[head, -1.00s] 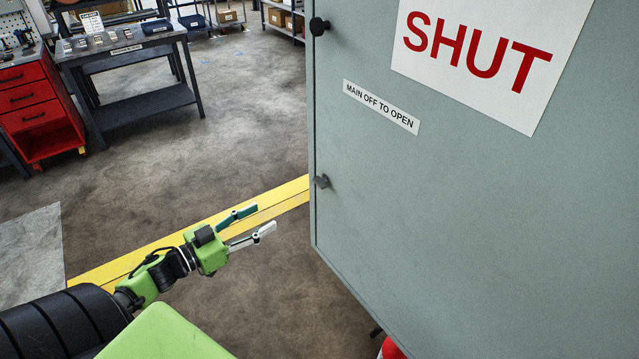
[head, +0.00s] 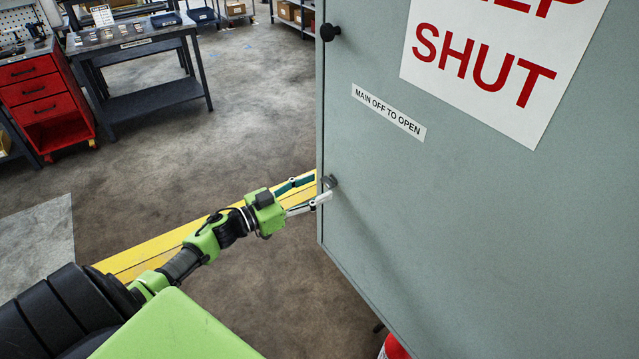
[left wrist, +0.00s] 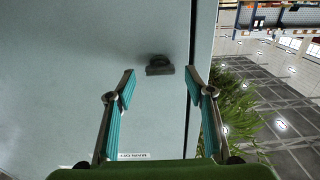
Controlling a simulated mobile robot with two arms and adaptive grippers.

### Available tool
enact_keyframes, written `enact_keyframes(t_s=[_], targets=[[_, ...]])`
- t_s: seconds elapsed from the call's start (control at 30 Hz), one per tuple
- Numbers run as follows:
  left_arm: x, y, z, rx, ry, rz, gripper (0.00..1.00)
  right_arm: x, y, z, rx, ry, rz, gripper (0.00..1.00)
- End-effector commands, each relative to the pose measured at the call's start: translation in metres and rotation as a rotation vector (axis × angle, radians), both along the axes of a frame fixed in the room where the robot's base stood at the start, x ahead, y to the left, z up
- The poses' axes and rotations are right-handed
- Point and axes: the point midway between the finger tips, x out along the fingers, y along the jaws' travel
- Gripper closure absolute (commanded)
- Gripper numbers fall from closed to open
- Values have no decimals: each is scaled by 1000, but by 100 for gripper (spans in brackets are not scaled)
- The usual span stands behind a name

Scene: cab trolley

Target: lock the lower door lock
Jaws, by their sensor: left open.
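The lower door lock (head: 330,182) is a small dark knob near the left edge of the grey-green cabinet door (head: 470,220). It also shows in the left wrist view (left wrist: 159,66), as a dark round base with a short bar across it. My left gripper (head: 319,189) is open and empty at the lock in the head view. In the left wrist view the lock lies between and just beyond the two fingertips (left wrist: 161,72). I cannot tell whether a finger touches it. My right gripper is not in view.
An upper black knob (head: 330,32) sits higher on the same door edge. The door bears a "SHUT" sign (head: 480,70) and a "MAIN OFF TO OPEN" label (head: 388,112). A red drawer cabinet (head: 45,95) and a dark table (head: 135,60) stand far left. The floor between is clear.

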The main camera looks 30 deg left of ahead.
Motion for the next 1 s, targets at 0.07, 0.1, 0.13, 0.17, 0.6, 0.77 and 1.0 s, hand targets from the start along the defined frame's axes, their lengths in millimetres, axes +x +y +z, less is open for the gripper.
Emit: enact_keyframes(t_s=[0.07, 0.1, 0.13, 0.17, 0.6, 0.77, 1.0], targets=[[9, -3, 2, -3, -1, 2, 51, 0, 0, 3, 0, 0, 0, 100], [11, -5, 1, -2, 0, 1, 51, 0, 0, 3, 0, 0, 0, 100], [13, -5, 0, -2, 0, 1, 51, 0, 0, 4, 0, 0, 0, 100], [15, -6, 0, -2, 1, 1, 51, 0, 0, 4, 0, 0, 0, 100], [18, -7, -1, -1, 1, 1, 70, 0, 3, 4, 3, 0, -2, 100], [18, -7, 0, -1, 1, 0, 90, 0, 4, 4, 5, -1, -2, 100], [18, -7, -1, 18, -6, 0, 90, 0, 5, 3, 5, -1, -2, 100]])
